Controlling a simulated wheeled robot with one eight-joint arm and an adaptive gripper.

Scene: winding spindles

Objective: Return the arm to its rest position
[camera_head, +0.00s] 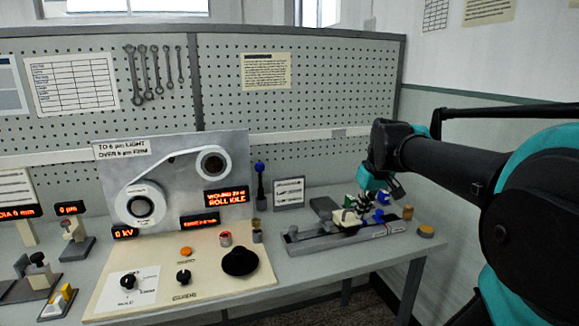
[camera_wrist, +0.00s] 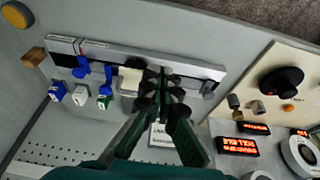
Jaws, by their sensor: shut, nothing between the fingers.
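My arm reaches in from the right in the head view. My gripper (camera_head: 352,214) is low over the rail fixture (camera_head: 330,240) at the right end of the bench. In the wrist view my gripper (camera_wrist: 163,88) has its dark green fingers together over the middle of the grey rail (camera_wrist: 200,68), with nothing visible between them. I cannot tell whether the fingertips touch the rail. Blue clamps (camera_wrist: 82,68) sit on the rail beside the fingers.
A winding panel (camera_head: 175,175) with a lit display and a control board (camera_head: 180,275) with knobs stand to the left. A blue-topped post (camera_head: 260,175) and a small framed card (camera_head: 289,192) stand behind the rail. An orange button (camera_head: 426,230) is near the bench's right edge.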

